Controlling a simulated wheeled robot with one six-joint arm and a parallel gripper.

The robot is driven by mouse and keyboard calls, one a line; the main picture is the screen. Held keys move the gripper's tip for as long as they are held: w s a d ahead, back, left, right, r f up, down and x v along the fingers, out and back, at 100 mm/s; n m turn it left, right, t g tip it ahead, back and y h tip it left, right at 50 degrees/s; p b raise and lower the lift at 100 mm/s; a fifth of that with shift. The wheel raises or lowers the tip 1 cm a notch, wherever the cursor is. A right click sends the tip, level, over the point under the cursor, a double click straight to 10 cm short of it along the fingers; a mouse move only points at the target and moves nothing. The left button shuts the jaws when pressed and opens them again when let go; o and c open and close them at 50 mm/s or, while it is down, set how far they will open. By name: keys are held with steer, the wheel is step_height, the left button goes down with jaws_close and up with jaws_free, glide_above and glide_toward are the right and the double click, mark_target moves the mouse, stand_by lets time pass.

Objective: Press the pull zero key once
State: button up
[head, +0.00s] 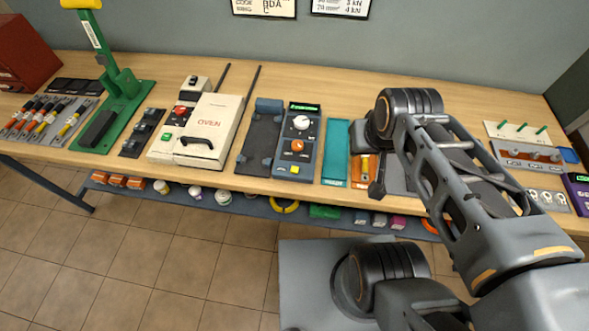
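No key can be read as the pull zero key at this size. A blue-grey instrument (304,121) on the bench has a lit green display, a white knob, an orange knob and a yellow key (294,169) at its front edge. A purple unit (579,190) with a green display is cut off at the right edge. My gripper (377,189) hangs small and dark above the bench front, right of the blue-grey instrument and near an orange-and-yellow item. It touches no key that I can see. Its fingers are too small to tell open from shut.
A white oven (212,128), a green lever press (117,95) and a teal tray (336,150) stand on the wooden bench. A rack with green pegs (517,133) is at the right. My arm hides part of the bench's right half. A low shelf runs underneath.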

jaws_close()
stand_by(1.4)
